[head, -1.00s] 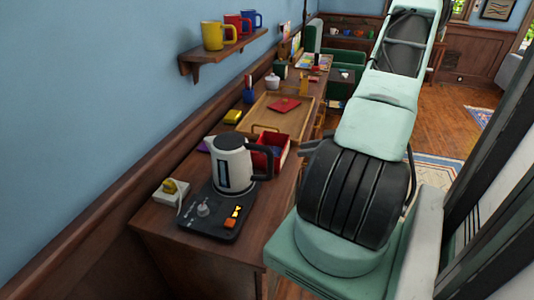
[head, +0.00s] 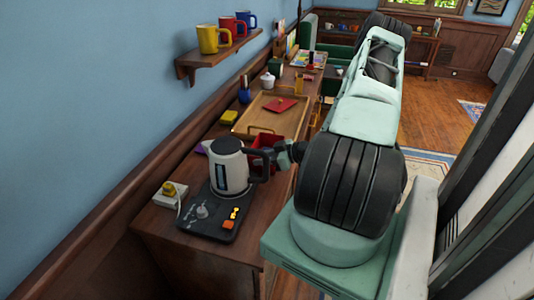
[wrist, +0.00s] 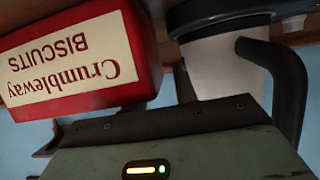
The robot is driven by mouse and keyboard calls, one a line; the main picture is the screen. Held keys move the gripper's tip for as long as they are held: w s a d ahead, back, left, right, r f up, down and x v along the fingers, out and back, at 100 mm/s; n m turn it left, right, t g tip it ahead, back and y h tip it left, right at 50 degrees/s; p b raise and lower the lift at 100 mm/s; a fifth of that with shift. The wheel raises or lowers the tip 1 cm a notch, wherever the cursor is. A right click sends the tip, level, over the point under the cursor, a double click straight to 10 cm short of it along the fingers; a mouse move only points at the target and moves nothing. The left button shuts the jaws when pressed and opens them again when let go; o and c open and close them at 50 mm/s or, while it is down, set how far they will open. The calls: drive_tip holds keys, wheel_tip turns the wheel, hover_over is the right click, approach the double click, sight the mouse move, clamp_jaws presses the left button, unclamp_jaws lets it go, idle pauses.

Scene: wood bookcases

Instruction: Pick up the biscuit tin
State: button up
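The biscuit tin (wrist: 75,60) is red with a cream label reading "Crumbleway Biscuits". It fills the upper left of the wrist view, where it appears upside down. In the head view the tin (head: 264,140) stands on the wooden counter, just behind and right of the kettle, partly hidden by the kettle's handle and my arm. My gripper (head: 285,155) is close to the right of the tin and the kettle handle. The wrist view shows its green-grey housing along the bottom, close to the tin. Its fingers cannot be made out, so whether it is open is unclear.
A white kettle (head: 228,168) with a black handle stands on a dark base (head: 208,218), very near my gripper. Behind the tin is a wooden tray (head: 256,120) with a red item (head: 281,104). A wall shelf (head: 218,54) holds several mugs.

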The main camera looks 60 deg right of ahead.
drive_tip(key=shift+w+a+f, duration=0.1)
drive_tip(key=shift+w+f, duration=0.05)
drive_tip(key=shift+w, duration=0.2)
drive_tip(key=shift+c, duration=0.3)
clamp_jaws()
